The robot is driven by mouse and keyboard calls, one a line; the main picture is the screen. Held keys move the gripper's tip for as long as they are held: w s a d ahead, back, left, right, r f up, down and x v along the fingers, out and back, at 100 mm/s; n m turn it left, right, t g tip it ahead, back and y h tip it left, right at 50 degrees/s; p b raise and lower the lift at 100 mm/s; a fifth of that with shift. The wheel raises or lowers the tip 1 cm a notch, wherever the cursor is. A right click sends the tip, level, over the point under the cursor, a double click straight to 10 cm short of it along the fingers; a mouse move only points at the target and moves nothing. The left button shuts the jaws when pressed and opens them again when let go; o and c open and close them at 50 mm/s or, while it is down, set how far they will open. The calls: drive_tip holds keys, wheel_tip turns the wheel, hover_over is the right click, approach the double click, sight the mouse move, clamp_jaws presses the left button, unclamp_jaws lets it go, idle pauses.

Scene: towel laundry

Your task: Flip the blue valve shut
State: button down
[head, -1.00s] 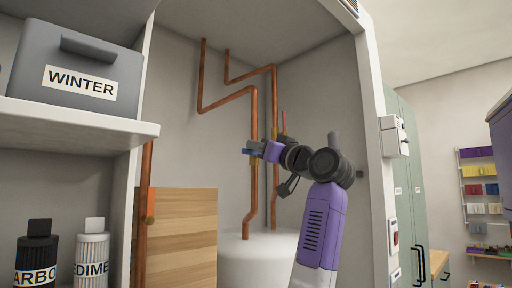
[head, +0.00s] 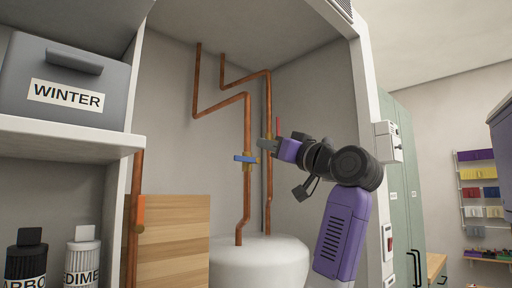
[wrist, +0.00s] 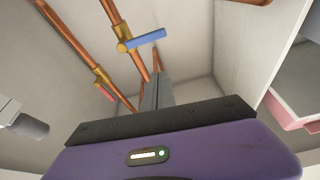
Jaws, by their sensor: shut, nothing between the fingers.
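The blue valve (head: 246,158) sits on the front copper pipe, with a brass body. Its blue handle lies crosswise to the pipe, about level. It also shows in the wrist view (wrist: 146,39), pointing right from its brass body. My gripper (head: 264,144) is just right of and slightly above the blue handle in the head view, apart from it. In the wrist view its fingers (wrist: 157,92) are together and empty, below the handle in the picture. A second valve with a red handle (head: 278,125) is on the rear pipe, its handle upright along the pipe, partly behind my gripper.
The copper pipes run down to a white tank (head: 259,262) inside an open cabinet. The cabinet's right wall edge (head: 372,100) is close to my arm.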

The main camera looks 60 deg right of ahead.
drive_tip(key=shift+v, duration=1)
drive_tip(key=shift+s+d, duration=0.1)
